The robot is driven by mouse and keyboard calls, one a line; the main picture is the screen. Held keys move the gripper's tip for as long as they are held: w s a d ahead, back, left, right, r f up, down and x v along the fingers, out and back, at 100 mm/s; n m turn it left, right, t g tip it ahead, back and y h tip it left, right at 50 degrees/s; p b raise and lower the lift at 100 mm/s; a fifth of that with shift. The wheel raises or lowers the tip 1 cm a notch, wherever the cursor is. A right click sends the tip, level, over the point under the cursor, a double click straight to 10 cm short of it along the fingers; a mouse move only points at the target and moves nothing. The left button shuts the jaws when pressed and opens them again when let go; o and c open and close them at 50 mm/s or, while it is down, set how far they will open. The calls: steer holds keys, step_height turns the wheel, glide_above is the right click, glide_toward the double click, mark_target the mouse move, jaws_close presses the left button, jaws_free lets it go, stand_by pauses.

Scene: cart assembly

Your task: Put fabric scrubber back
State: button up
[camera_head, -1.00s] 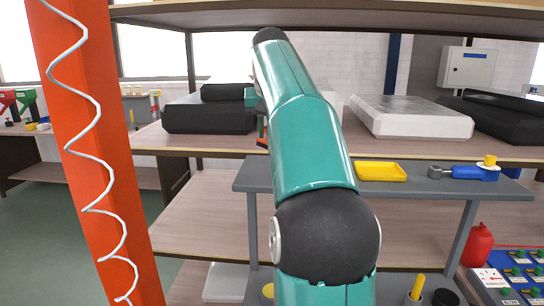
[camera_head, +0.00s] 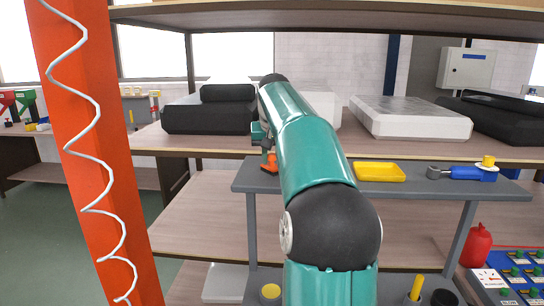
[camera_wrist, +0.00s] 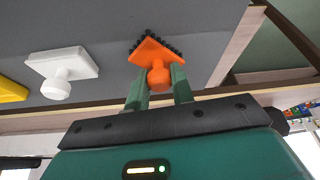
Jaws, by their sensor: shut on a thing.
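The fabric scrubber is orange with a square plate, a round knob and black bristles; it shows in the wrist view (camera_wrist: 151,52) and at the grey cart's left end in the head view (camera_head: 270,163). My gripper (camera_wrist: 159,84) is shut on its knob. The scrubber is over the left end of the cart's grey top (camera_head: 310,180). I cannot tell if its bristles touch that top. A white piece with a similar plate and knob (camera_wrist: 64,70) lies on the grey surface beside it, hidden in the head view.
A yellow tray (camera_head: 380,172) and a blue tool (camera_head: 466,173) sit farther right on the cart top. A wooden shelf with black cases (camera_head: 210,117) and a white case (camera_head: 410,118) stands behind. An orange post (camera_head: 90,150) rises at left.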

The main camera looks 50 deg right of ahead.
steer(key=shift+f, duration=0.15)
steer(key=o, duration=1)
steer(key=v, duration=1.2)
steer(key=shift+w, duration=0.1)
